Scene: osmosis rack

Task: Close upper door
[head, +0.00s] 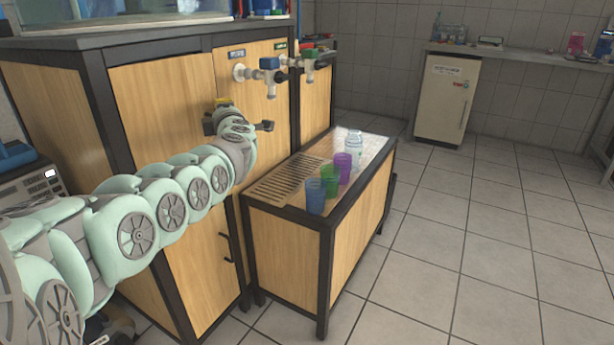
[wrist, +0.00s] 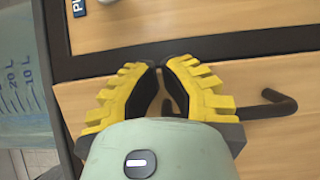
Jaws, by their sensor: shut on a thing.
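The wooden upper door (wrist: 285,150) fills the lower right of the wrist view, below a dark frame strip (wrist: 220,52). Its dark bar handle (wrist: 278,104) runs out to the right from behind my gripper's finger. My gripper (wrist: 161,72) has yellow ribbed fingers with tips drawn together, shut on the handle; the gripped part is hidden. In the head view my gripper (head: 222,115) is at the cabinet front below the taps, with a dark handle end (head: 265,126) just right of it. I cannot tell the door's angle.
Taps (head: 268,70) stick out above my gripper. A lower handle (head: 226,246) protrudes below my arm. Tiled floor (head: 450,240) is free at right.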

